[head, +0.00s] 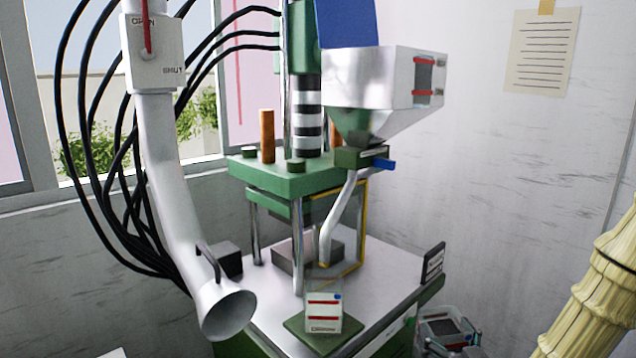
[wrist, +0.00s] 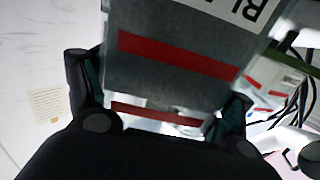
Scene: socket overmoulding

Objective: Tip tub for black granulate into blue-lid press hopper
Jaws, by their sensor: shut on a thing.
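The tub for black granulate (wrist: 180,75) fills the upper middle of the wrist view, with red bands and a white label of which "BL" shows. My gripper (wrist: 160,112) is shut on it, one dark finger on each side. In the head view the held tub (head: 440,313) is low at the right, beside the press table and well below the hopper; my gripper (head: 462,346) is partly cut off by the lower edge. The press hopper (head: 365,75) is a metal funnel with a dark sight window; its blue lid (head: 346,22) stands raised. The tub's contents are not clear.
A white pipe (head: 165,170) with a flared mouth hangs at the left. Space right of the hopper is free.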

